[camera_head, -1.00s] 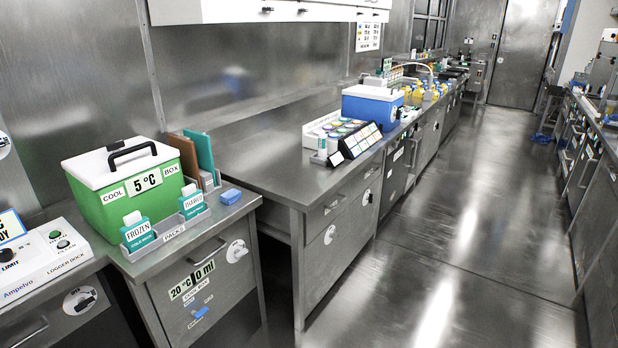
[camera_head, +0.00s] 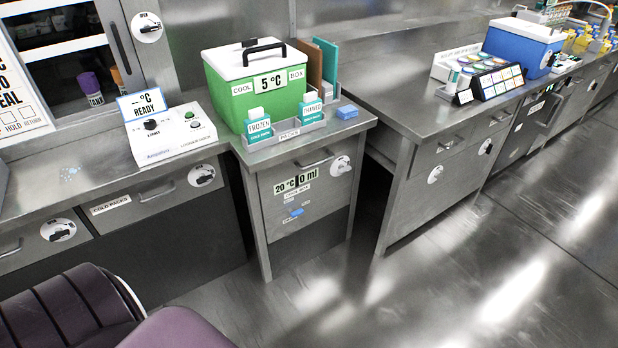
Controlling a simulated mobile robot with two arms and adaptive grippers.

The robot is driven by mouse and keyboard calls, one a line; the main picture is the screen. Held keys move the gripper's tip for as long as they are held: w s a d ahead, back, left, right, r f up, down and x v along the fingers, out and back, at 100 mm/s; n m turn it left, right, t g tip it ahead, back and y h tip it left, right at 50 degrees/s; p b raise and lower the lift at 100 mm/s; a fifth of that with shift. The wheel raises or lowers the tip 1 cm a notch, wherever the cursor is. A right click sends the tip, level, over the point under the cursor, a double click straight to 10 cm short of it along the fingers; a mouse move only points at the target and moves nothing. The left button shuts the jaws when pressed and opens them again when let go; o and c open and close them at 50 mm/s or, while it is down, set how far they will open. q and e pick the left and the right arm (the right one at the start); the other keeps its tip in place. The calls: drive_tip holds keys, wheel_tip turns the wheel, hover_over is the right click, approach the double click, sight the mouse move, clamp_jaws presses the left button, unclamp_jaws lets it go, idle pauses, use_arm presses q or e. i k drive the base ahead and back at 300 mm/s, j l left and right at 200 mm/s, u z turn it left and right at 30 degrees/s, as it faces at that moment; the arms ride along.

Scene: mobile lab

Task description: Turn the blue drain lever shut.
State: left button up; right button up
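The blue drain lever (camera_head: 296,212) is a small blue handle on the front of the narrow steel stand that carries the green cool box (camera_head: 262,95). It sits below a label reading 20 °C and 0 ml (camera_head: 297,184). The lever looks close to level, slightly tilted; its valve position is too small to tell. The cool box has a white lid with a black handle and a 5 °C sign. Neither of my grippers is in view.
Frozen and thawed packs stand in a rack (camera_head: 288,134) before the box. A white logger dock (camera_head: 172,137) is on the left counter. The floor (camera_head: 330,300) before the stand is clear.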

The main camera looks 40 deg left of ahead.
sight(299, 211)
drive_tip(key=u, duration=1.2)
